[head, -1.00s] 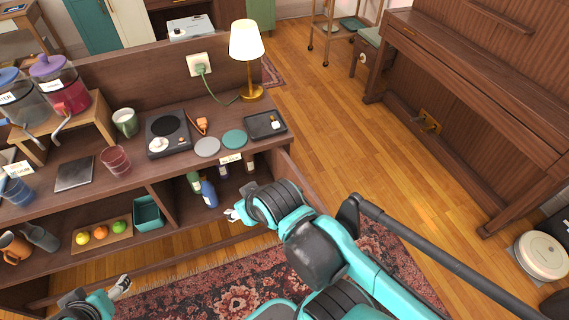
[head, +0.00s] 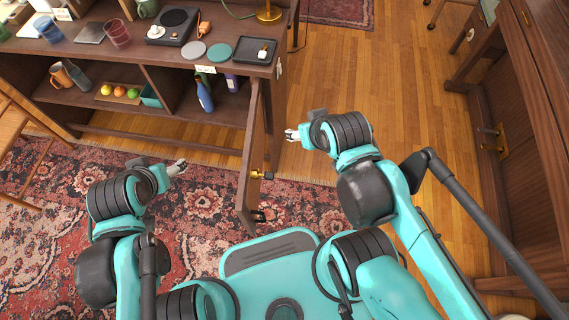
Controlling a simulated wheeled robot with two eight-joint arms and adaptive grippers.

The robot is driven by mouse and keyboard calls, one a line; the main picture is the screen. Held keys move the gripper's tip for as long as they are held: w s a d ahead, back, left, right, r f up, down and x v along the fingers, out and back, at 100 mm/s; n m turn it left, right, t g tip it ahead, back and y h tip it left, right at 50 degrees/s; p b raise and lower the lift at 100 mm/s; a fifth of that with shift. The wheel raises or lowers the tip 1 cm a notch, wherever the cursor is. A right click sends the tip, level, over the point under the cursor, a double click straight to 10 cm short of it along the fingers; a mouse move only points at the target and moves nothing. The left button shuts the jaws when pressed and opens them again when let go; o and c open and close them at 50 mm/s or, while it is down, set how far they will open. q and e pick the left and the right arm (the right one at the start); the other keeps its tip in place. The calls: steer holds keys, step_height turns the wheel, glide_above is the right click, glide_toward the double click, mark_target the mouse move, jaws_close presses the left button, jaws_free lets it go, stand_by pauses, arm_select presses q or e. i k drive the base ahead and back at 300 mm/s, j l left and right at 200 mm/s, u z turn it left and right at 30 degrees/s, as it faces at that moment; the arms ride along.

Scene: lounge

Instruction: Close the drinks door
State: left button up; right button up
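The drinks door (head: 250,170) is a dark wooden panel. It stands wide open, sticking out from the right end of the cabinet toward me. A brass knob (head: 262,175) shows on its right side. Behind it, the drinks compartment holds a blue bottle (head: 204,94) and other bottles. My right gripper (head: 290,135) is right of the door, apart from it and empty. My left gripper (head: 179,167) is left of the door over the rug, also empty. Both sets of fingers are too small to tell open from shut.
The wooden counter (head: 140,57) carries coasters, a black tray (head: 254,51) and a turntable-like device (head: 173,27). A patterned rug (head: 60,195) lies below. A wooden chair (head: 25,130) is at left, a piano (head: 525,110) at right. Clear floor (head: 400,90) lies between cabinet and piano.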

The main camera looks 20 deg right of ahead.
mark_target(248, 193)
steer(key=k+l, duration=0.15)
steer(key=l, duration=0.25)
steer(key=k+l+z, duration=0.15)
steer(key=k, duration=0.4)
steer(key=k+l+z, duration=0.1)
steer(key=k, duration=0.5)
